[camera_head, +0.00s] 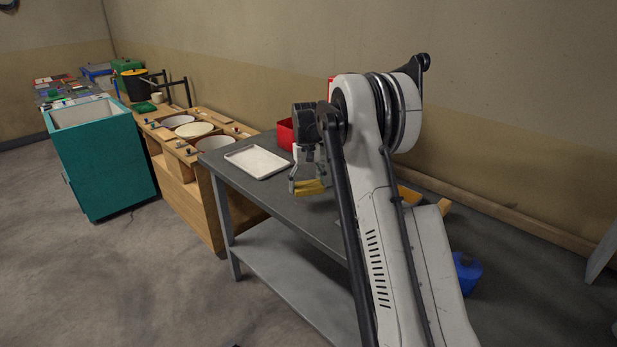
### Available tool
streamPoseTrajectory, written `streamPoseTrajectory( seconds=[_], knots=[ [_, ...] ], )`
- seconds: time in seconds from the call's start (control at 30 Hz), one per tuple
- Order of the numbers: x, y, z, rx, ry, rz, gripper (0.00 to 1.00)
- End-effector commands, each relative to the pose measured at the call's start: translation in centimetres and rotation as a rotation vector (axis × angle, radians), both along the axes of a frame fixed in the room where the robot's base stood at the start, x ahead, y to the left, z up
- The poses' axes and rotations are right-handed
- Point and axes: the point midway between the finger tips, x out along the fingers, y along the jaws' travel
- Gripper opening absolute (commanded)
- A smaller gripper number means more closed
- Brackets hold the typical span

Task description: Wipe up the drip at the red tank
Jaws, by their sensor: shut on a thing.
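My gripper (307,182) hangs over the grey table (228,174), shut on a yellow piece (309,188), which looks like a sponge or cloth. The piece is low near the tabletop; I cannot tell whether it touches. A red container (285,135), perhaps the red tank, stands on the table behind my gripper, mostly hidden by my arm. A bit of red (331,88) also shows higher up beside my arm; I cannot tell whether it belongs to the same thing. No drip is visible; my arm covers much of the table.
A white tray (257,162) lies on the table left of my gripper. A wooden bench (196,148) with round openings and a teal bin (101,165) stand farther left. A blue object (466,272) is at the right, beyond my arm. Grey floor is clear at front left.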

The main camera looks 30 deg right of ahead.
Motion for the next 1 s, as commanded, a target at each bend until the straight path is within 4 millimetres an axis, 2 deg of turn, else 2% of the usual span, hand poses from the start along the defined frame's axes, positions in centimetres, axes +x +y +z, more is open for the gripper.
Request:
streamPoseTrajectory(
  seconds=[0.1, 0.3, 0.83, 1.0],
  knots=[
    [0.0, 0.1, 1.3, 0.0, 0.0, 0.001, 0.38],
    [0.1, 0.2, 2.4, 0.0, 0.0, 0.002, 0.38],
    [0.1, 0.2, 2.4, 0.0, 0.0, 0.002, 0.38],
    [1.3, -0.1, 2.5, 0.0, 0.0, -0.004, 0.38]
  ],
)
